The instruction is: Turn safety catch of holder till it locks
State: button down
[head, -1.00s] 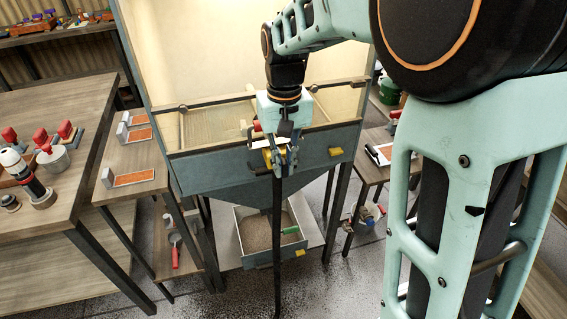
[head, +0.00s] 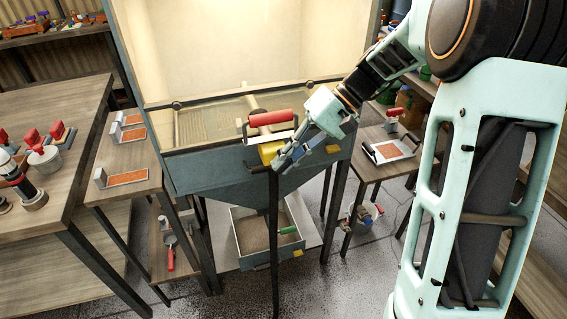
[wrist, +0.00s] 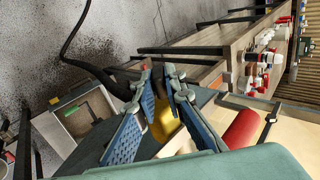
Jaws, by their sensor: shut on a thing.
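The holder is at the front edge of the blasting cabinet in the head view, with a red cylindrical handle (head: 271,118) on top and a yellow block (head: 270,151) below it. A black hose (head: 275,230) hangs down from it. My gripper (head: 280,163) reaches in from the right, low beside the yellow block. In the wrist view, the yellow block (wrist: 163,122) shows between the two blue fingers, and the red handle (wrist: 242,130) is to the right. The jaws are closed on a small part at the holder, which I take as the safety catch; the fingers mostly hide it.
The cabinet (head: 215,165) has a sloped hopper above a sand-filled drawer (head: 253,238). A side table (head: 395,165) with a tray stands to the right, and wooden tables (head: 70,130) with tools to the left. Floor is open in front.

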jog(key=y+b, duration=0.1)
jog(key=g+y, duration=0.1)
jog(key=y, duration=0.1)
jog(key=f+y+b, duration=0.1)
jog(key=y, duration=0.1)
jog(key=shift+w+d+f+g+b, duration=0.1)
jog(key=shift+d+g+b, duration=0.2)
jog(key=shift+b, duration=0.05)
jog(key=shift+f+g+y+b, duration=0.15)
jog(key=shift+g+y+b, duration=0.55)
jog(key=shift+y, duration=1.3)
jog(key=c, duration=2)
grip_release()
jog(key=v, duration=1.2)
